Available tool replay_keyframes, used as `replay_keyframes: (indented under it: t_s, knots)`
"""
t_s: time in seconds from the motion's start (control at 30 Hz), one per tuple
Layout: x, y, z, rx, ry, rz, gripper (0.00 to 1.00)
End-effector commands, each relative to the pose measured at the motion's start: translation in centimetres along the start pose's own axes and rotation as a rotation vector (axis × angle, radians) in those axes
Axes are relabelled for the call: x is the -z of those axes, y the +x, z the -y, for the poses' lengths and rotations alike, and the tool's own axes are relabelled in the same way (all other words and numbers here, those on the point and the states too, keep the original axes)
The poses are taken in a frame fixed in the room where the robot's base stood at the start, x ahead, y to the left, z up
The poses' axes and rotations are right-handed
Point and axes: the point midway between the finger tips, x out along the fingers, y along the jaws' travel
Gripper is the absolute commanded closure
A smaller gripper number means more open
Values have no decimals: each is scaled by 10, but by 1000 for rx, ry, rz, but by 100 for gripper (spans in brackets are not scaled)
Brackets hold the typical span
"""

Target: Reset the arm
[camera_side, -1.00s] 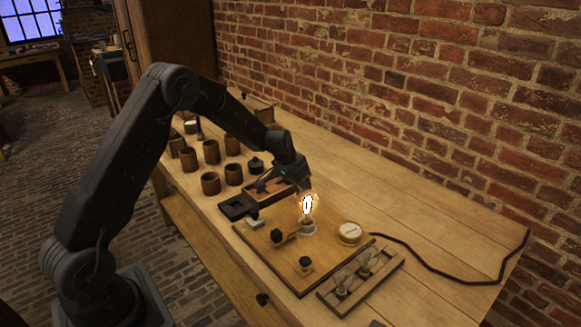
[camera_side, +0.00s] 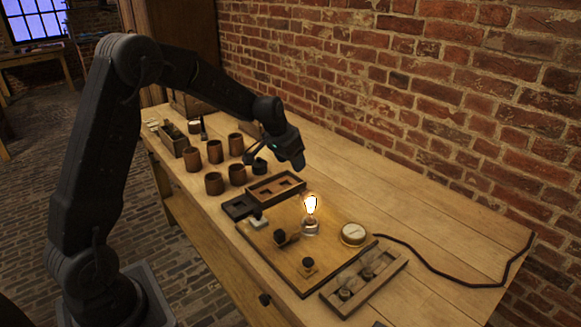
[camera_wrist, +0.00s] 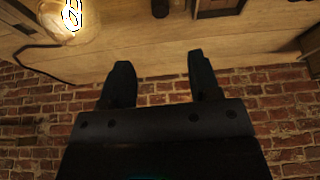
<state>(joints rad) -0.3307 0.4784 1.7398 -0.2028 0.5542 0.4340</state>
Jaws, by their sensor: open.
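My gripper (camera_side: 254,153) is raised above the bench, above and behind the wooden board, with its fingers pointing left in the side view. In the wrist view, the two dark fingers of the gripper (camera_wrist: 160,64) are apart with nothing between them. A glowing bulb (camera_side: 310,206) stands upright in its socket on the board (camera_side: 272,250), apart from the gripper. The lit bulb also shows at the upper left of the wrist view (camera_wrist: 70,17).
Several brown jars (camera_side: 214,183) stand left of the gripper. A compartmented wooden tray (camera_side: 276,187) lies below it. A round dial (camera_side: 353,234), a small rack (camera_side: 364,282) and a black cable (camera_side: 465,284) lie to the right. A brick wall (camera_side: 440,110) runs behind the bench.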

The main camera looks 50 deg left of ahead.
Motion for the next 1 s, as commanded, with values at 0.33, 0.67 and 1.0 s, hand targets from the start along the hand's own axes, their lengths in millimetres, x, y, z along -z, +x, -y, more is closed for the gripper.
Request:
replay_keyframes:
  t_s: [0.33, 0.67, 1.0]
  knots:
    - [-38, -108, -64, -13, 31, -35, 43]
    - [-145, -205, -121, -22, 48, -71, 43]
    - [-233, -232, -137, -22, 46, -97, 43]
